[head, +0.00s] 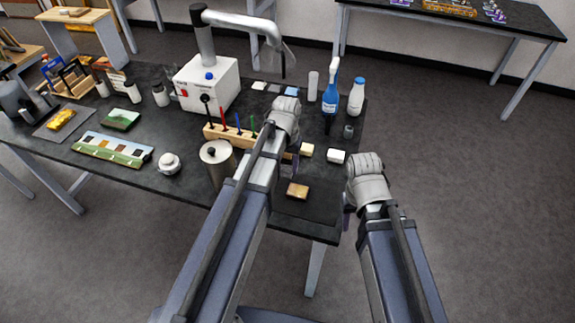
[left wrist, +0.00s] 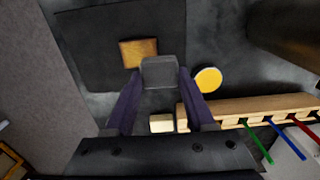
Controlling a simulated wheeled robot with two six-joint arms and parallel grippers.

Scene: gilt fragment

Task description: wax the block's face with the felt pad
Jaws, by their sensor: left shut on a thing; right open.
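A small brown block with a golden face (head: 298,190) lies on a dark mat near the table's front right corner. It also shows in the left wrist view (left wrist: 135,50). My left gripper (left wrist: 160,82) is shut on a grey felt pad (left wrist: 158,70). In that view the pad sits just beside the block's lower right corner; I cannot tell its height or any contact. The head view hides the pad behind my left arm. A round yellow-topped thing (left wrist: 207,79), perhaps the wax, lies beside the pad. My right gripper (head: 350,212) is open and empty, off the table's right edge.
A wooden rack with coloured tools (head: 226,134) and a metal canister (head: 218,160) stand left of my left arm. A cream block (head: 306,149) and white block (head: 336,156) lie behind the mat. A blue spray bottle (head: 330,95) and white bottle (head: 356,97) stand at the back right.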

